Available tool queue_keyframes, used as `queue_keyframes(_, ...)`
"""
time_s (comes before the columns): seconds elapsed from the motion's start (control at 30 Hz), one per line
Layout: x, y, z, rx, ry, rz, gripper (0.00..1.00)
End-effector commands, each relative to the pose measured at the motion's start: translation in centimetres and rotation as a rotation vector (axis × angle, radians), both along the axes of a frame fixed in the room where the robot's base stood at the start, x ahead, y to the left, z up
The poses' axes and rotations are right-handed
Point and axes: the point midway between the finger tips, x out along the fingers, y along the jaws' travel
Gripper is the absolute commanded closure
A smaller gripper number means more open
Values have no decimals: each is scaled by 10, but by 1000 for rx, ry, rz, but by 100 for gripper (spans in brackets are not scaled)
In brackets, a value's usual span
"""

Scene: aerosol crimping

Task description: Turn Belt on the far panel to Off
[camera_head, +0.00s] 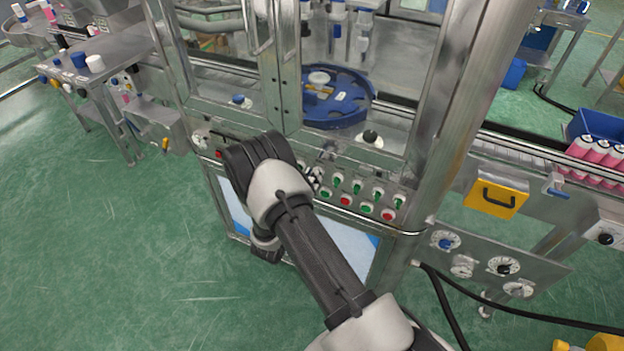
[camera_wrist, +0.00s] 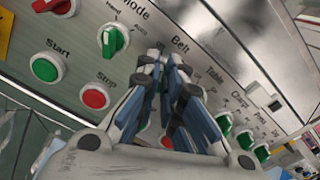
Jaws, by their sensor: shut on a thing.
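The control panel (camera_wrist: 80,68) fills the wrist view, tilted, with printed labels. The Belt label (camera_wrist: 180,45) shows just above the fingertips. My gripper (camera_wrist: 168,65) is shut on the Belt knob below that label. The fingers hide almost all of the knob, so its pointer direction cannot be read. The green Mode switch (camera_wrist: 114,40), with Hand and Auto marks, is just left of the fingers. In the head view, the panel's row of green switches (camera_head: 357,187) shows right of my arm, which hides the Belt area.
In the wrist view, a Start switch (camera_wrist: 47,67) and red Stop button (camera_wrist: 95,96) lie left. Several green switches (camera_wrist: 245,139) lie right, close to the fingers. In the head view, a metal rail (camera_head: 400,231) runs below the panel and glass doors (camera_head: 230,60) stand above.

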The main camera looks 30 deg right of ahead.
Motion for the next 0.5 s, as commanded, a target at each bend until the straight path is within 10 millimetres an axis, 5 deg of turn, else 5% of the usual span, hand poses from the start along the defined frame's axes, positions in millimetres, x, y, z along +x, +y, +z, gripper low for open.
queue_keyframes(0.5, 0, 0, -1, -50, 66, 0, 100)
